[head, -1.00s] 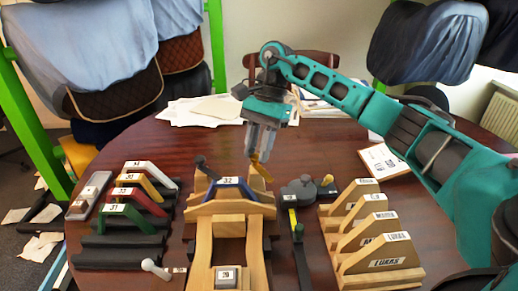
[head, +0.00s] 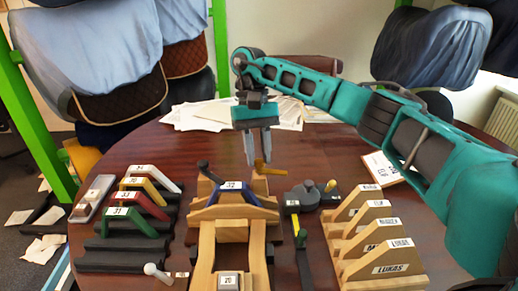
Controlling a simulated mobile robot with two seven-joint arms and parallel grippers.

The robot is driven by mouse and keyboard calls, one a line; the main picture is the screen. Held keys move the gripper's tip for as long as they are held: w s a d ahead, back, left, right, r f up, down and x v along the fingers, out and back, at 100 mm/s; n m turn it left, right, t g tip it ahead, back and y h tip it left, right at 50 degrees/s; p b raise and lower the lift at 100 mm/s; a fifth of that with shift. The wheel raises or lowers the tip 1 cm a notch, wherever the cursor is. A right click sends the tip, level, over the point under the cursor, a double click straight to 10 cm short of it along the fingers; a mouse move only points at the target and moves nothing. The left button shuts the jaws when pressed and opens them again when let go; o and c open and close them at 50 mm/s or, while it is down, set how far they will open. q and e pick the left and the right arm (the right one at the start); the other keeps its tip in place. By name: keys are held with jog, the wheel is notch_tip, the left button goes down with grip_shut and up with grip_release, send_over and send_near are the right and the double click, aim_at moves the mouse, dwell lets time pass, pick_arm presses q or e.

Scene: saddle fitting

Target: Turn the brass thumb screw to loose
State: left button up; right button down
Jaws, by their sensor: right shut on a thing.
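The brass thumb screw (head: 268,168) stands at the back of the wooden saddle stand, just right of the blue saddle arch (head: 235,190) marked 32. Its brass wing lies nearly level, pointing to the right. My right gripper (head: 259,163) reaches down from above with its two grey fingers at the screw. It is shut on the brass thumb screw, though a gap shows between the fingers and the exact contact is hard to see. A dark lever (head: 208,172) sits on the left side of the stand. My left gripper is out of view.
Green, red, yellow and white arches (head: 130,222) lie on dark bars at left. A dark tool with a yellow strip (head: 301,215) and wooden labelled gauges (head: 385,255) stand at right. Papers (head: 205,115) lie at the table's back.

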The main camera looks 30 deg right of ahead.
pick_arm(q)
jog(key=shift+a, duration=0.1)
pick_arm(e)
jog(key=shift+r+n, duration=0.1)
jog(key=shift+n, duration=0.4)
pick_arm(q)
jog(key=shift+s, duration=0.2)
pick_arm(e)
jog(key=c, duration=0.9)
grip_release()
jog(key=shift+w+r+p, duration=0.2)
jog(key=shift+r+p, duration=0.15)
jog(key=shift+r, duration=0.05)
pick_arm(q)
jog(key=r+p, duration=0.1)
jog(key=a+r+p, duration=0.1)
jog(key=p, duration=0.1)
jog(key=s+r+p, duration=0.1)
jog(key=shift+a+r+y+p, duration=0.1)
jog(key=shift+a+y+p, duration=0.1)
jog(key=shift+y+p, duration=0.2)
pick_arm(e)
jog(key=v, duration=1.2)
jog(key=shift+a, duration=0.15)
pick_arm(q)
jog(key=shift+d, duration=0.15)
